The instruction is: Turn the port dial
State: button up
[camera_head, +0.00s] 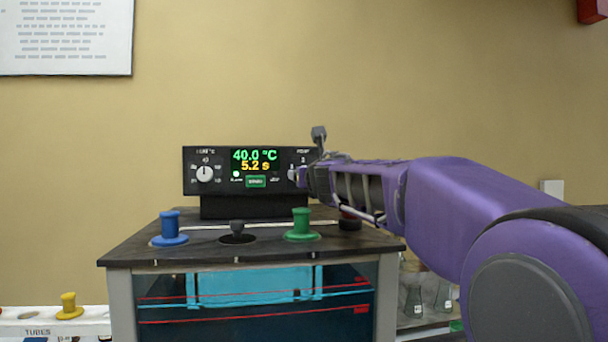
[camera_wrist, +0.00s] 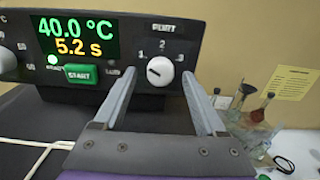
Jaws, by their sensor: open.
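The port dial (camera_wrist: 160,71) is a small white round knob on the right of the black control panel, under the label PORT with the numbers 1, 2 and 3 around it. A short dark mark shows on its face, seemingly slanted to the left. In the head view the dial is mostly hidden by my gripper (camera_head: 303,176). In the wrist view my gripper (camera_wrist: 158,80) is open, its two grey fingers on either side of the dial. I cannot tell whether the fingertips touch it or the panel.
The panel carries a lit display (camera_head: 255,160), a green START button (camera_head: 256,181) and a temperature dial (camera_head: 204,174). Below is a bath with a dark lid (camera_head: 200,249), holding blue (camera_head: 169,229) and green (camera_head: 301,225) plugs. Glass flasks (camera_wrist: 250,128) stand at the right.

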jog(key=shift+w+a, duration=0.1)
jog(key=shift+w, duration=0.25)
grip_shut()
dwell(0.4)
jog(key=m+b, duration=0.2)
jog(key=m, duration=2.1)
jog(key=shift+r+m, duration=0.1)
jog(key=shift+m, duration=0.3)
